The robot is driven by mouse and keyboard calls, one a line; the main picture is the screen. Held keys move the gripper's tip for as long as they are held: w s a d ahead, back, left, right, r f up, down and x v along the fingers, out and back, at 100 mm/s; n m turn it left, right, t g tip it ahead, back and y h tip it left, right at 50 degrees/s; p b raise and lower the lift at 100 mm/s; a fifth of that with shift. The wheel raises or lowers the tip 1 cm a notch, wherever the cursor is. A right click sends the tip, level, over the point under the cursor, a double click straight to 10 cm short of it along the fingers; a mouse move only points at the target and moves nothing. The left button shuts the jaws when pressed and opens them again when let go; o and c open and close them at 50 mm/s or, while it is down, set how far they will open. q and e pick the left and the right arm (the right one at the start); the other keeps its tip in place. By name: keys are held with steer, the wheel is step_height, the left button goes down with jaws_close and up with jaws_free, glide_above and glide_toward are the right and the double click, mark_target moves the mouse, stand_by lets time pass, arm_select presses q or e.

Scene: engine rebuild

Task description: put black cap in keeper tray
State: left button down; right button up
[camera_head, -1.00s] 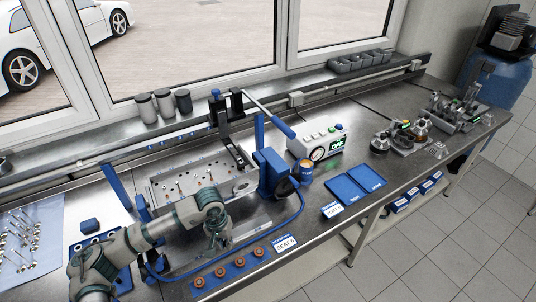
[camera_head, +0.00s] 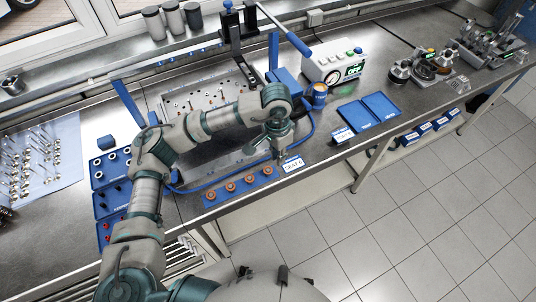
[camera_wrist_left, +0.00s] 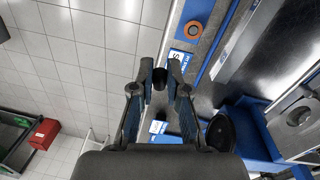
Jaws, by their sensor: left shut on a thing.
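My left gripper (camera_head: 279,152) is over the front edge of the bench, beside the white seat label. In the left wrist view the gripper (camera_wrist_left: 159,70) is shut on a small black cap (camera_wrist_left: 159,80), held between its fingertips. In the head view the cap is too small to tell. Two shallow blue trays, a left one (camera_head: 354,117) and a right one (camera_head: 381,105), lie to the right of the gripper. They look empty, and their lettering is too small to tell which is the keeper tray. My right gripper is not in view.
A blue strip (camera_head: 240,186) with several copper-coloured rings lies along the bench front. Blue bins (camera_head: 424,129) hang below the bench edge. Floor in front is clear.

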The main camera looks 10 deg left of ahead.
arm_select(q)
steer(key=w+d+f+m, duration=0.2)
steer(key=d+f+m, duration=0.1)
steer(key=f+m, duration=0.1)
steer(key=s+a+r+n, duration=0.2)
steer(key=a+r+n, duration=0.6)
steer(key=r, duration=0.2)
steer(key=w+d+n, duration=0.4)
steer(key=d+n, duration=0.1)
steer(key=d, duration=0.6)
steer(key=shift+m+t, duration=0.3)
steer(key=a+f, duration=0.5)
steer(key=a, duration=0.1)
steer(key=s+a+f, duration=0.1)
steer(key=a+f, duration=0.4)
steer(key=a, duration=0.2)
steer(key=s+a+f, duration=0.1)
steer(key=a+f, duration=0.4)
steer(key=a, duration=0.2)
steer(key=shift+s+a+f, duration=0.15)
steer(key=shift+a+f, duration=0.1)
steer(key=shift+f, duration=0.1)
steer(key=shift+s+d+f, duration=0.1)
steer(key=shift+f, duration=0.05)
